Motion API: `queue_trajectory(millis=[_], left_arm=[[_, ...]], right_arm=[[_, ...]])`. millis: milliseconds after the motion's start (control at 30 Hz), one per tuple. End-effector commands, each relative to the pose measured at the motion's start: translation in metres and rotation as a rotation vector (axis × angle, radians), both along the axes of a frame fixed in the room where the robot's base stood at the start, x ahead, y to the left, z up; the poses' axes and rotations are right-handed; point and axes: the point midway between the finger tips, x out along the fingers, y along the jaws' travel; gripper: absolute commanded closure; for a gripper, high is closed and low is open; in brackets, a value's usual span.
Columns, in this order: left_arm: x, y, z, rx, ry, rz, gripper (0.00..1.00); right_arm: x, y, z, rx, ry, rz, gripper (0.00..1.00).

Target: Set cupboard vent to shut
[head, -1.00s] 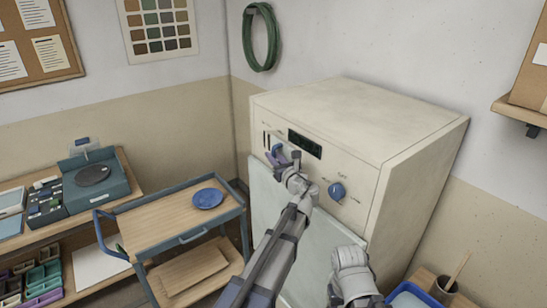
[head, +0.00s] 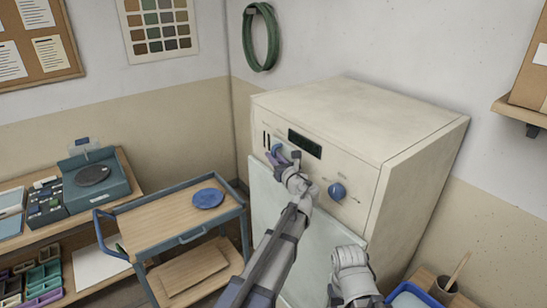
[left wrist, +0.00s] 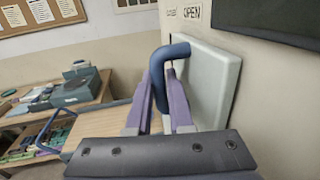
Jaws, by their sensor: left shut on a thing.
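The vent control is on the upper left of the cream cupboard's front (head: 355,167). In the left wrist view it shows as a blue bar handle (left wrist: 157,78) on a pale grey plate (left wrist: 214,82). My left gripper (head: 283,157) is at this handle. In the left wrist view its purple fingers (left wrist: 162,85) are closed around the handle.
A blue knob (head: 337,191) sits right of my left gripper, and a dark display (head: 305,144) above it. A blue trolley (head: 165,215) with a blue plate (head: 208,198) stands left. A bench (head: 60,235) is farther left. A blue tray (head: 408,299) is at lower right.

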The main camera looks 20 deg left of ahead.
Motion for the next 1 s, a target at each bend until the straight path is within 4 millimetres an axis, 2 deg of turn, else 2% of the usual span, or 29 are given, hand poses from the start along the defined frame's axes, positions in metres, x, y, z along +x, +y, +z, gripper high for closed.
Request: queue_trajectory(millis=[500, 567, 800, 1000], left_arm=[[0.002, 0.003, 0.0, -0.001, 0.0, 0.001, 1.0], [0.009, 0.01, 0.0, -0.001, 0.0, 0.003, 1.0], [0.043, 0.052, 0.0, 0.0, 0.0, 0.003, 1.0], [0.053, 0.066, 0.0, 0.0, 0.0, 0.0, 1.0]], right_arm=[[0.0, 0.0, 0.0, 0.0, 0.0, 0.0, 0.5], [0.0, 0.0, 0.0, 0.0, 0.0, 0.0, 0.5], [0.0, 0.0, 0.0, 0.0, 0.0, 0.0, 0.5], [0.0, 0.0, 0.0, 0.0, 0.0, 0.0, 0.5]])
